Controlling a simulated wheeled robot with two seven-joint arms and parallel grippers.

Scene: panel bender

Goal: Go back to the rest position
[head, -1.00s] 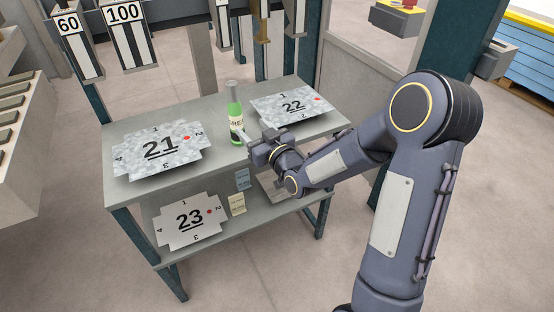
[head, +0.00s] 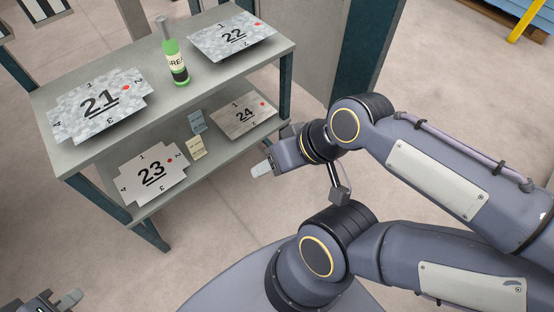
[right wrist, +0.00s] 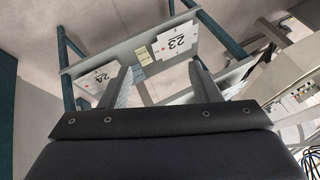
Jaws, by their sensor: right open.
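My right arm comes in from the right in the head view, and its gripper (head: 263,167) is to the right of the lower shelf, apart from it. In the right wrist view its two fingers (right wrist: 160,78) are spread wide with nothing between them. My left gripper (head: 68,298) shows only in part at the bottom left corner of the head view, over the floor. I see no object at it, and its finger gap is not clear.
A grey two-shelf cart (head: 215,85) holds plates 21 (head: 75,112) and 22 (head: 215,47) and a green bottle (head: 180,75) on top. Plates 23 (head: 135,183) and 24 (head: 225,122) and small cards (head: 198,149) are below. Floor (head: 215,215) in front is clear.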

